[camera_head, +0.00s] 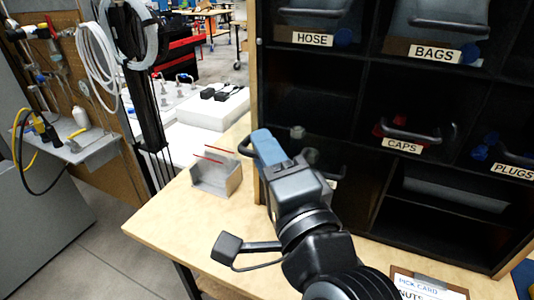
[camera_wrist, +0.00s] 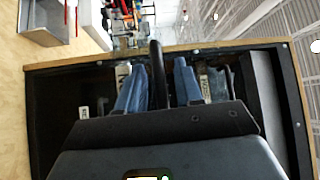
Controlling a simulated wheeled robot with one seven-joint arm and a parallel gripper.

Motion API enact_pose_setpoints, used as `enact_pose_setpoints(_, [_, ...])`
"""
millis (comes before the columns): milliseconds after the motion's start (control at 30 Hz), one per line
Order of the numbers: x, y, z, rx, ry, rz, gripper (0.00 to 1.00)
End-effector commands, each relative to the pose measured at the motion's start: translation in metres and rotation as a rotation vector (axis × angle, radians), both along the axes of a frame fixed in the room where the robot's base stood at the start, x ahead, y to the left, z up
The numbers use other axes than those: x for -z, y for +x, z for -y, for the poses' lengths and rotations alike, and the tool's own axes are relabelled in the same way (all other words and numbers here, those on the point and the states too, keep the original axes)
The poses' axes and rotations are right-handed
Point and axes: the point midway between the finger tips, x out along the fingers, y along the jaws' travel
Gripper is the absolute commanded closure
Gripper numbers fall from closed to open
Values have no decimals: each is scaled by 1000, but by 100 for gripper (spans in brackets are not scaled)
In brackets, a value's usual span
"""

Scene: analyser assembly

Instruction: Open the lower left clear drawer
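The lower left drawer is mostly hidden behind my wrist in the head view; only a bit of its front with a pale label (camera_head: 332,184) shows. A dark curved handle (camera_head: 244,147) sticks out beside my gripper (camera_head: 266,146). In the wrist view, the black handle (camera_wrist: 157,65) stands between the two blue fingers of my gripper (camera_wrist: 158,88). The fingers are apart, with what looks like a narrow gap on each side of the handle. I cannot tell whether either finger touches it. How far the drawer is out is hidden.
The black cabinet holds bins labelled HOSE (camera_head: 313,38), BAGS (camera_head: 435,52), CAPS (camera_head: 402,146) and PLUGS (camera_head: 513,171). A grey holder (camera_head: 217,178) stands on the wooden table (camera_head: 165,222), left of my gripper. A card (camera_head: 425,288) lies at the front right.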

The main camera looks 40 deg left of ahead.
Motion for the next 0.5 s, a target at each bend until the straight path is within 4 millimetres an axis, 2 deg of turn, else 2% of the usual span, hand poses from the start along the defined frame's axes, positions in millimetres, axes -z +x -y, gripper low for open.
enact_pose_setpoints(133, [0, 0, 0, 0, 0, 0, 66])
enact_pose_setpoints(500, [0, 0, 0, 0, -1, 0, 100])
